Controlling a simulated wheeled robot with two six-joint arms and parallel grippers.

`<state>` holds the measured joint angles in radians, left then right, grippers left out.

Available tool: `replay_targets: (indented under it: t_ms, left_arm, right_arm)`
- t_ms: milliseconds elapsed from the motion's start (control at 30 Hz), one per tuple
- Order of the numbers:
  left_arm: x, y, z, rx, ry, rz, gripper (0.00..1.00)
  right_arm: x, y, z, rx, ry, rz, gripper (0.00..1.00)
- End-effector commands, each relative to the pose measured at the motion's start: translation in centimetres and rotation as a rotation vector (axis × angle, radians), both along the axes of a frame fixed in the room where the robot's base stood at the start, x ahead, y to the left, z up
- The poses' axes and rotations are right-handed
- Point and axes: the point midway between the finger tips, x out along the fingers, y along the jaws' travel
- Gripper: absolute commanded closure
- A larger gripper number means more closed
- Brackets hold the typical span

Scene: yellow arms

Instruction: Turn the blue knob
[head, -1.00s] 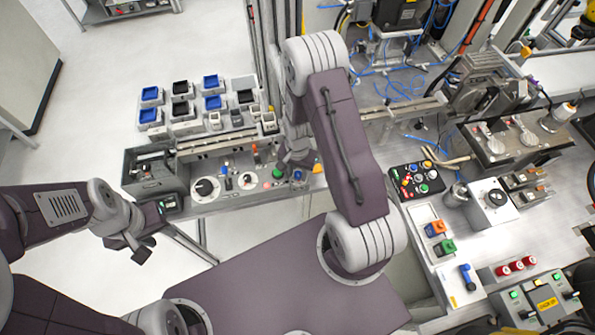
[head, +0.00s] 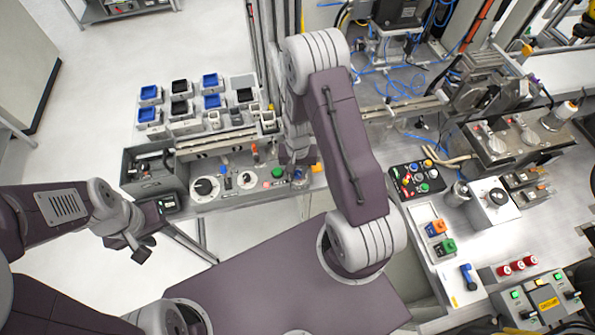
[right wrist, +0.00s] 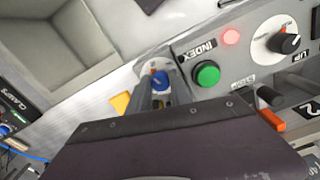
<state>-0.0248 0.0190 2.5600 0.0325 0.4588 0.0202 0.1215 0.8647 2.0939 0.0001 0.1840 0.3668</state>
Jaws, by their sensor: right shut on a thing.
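The blue knob (right wrist: 160,80) sits on the panel edge in the right wrist view, between the two grey fingers of my right gripper (right wrist: 158,90). The fingers are shut on it, and its blue top shows between them. In the head view the blue knob (head: 298,175) is a small blue spot at the panel's right end, partly hidden by my right gripper (head: 293,168), which reaches down onto it. My left gripper (head: 131,247) hangs over the floor at the left, away from the panel. Its opening is unclear.
A green button (right wrist: 207,73) marked INDEX, a lit red light (right wrist: 231,37) and a black-and-white dial (right wrist: 285,42) lie close beside the knob. A yellow piece (right wrist: 121,102) is on its other side. Blue and black bins (head: 210,102) stand behind the panel.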

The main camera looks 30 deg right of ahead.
Motion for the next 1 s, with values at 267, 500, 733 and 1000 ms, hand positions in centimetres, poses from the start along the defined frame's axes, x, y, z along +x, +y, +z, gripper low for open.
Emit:
replay_targets:
  t_ms: [267, 500, 733, 1000]
  left_arm:
    - [0.0, 0.0, -0.31, 0.0, 0.0, 0.0, 0.64]
    - [0.0, 0.0, -0.49, 0.0, 0.0, 0.0, 0.64]
    - [0.0, 0.0, -0.6, 0.0, 0.0, 0.0, 0.64]
    - [0.0, 0.0, -0.66, 0.0, 0.0, 0.0, 0.64]
  right_arm:
    - [0.13, -0.1, 0.06, -0.001, -0.004, 0.26, 1.0]
    - [0.13, -0.15, 0.08, -0.001, -0.004, 0.462, 1.0]
    - [0.16, -0.19, 0.11, -0.002, -0.004, 0.607, 1.0]
    - [0.2, -0.21, 0.14, -0.002, -0.005, 0.701, 1.0]
